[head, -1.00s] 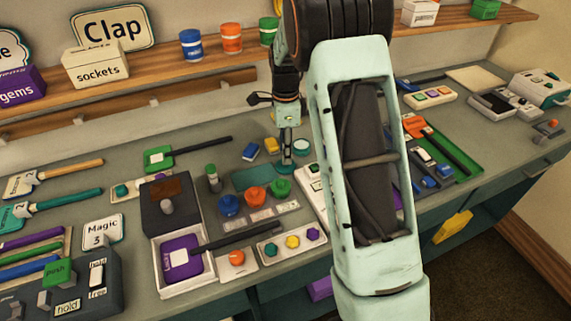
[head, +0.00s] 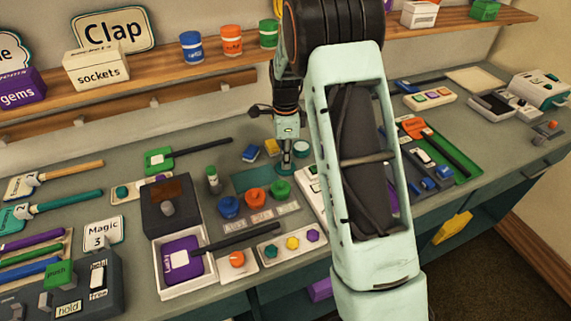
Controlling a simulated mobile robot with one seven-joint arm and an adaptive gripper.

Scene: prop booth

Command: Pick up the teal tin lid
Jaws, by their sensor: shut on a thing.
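My gripper (head: 287,158) is at the back middle of the bench in the head view, pointing straight down. It is small here, and its fingertips are shut on a flat teal piece, which looks like the teal tin lid (head: 287,171). The lid is low, at bench level, and partly covered by the fingers; I cannot tell whether it touches the surface. A round, paler teal piece (head: 302,147) lies just right of the gripper. A dark teal mat (head: 246,180) lies to the left.
Blue (head: 229,207), orange (head: 255,197) and green (head: 280,188) knobs stand in front of the gripper. Blue and yellow blocks lie behind left. A white tray (head: 158,280) with a purple paddle is front left. My arm hides the bench right of the gripper.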

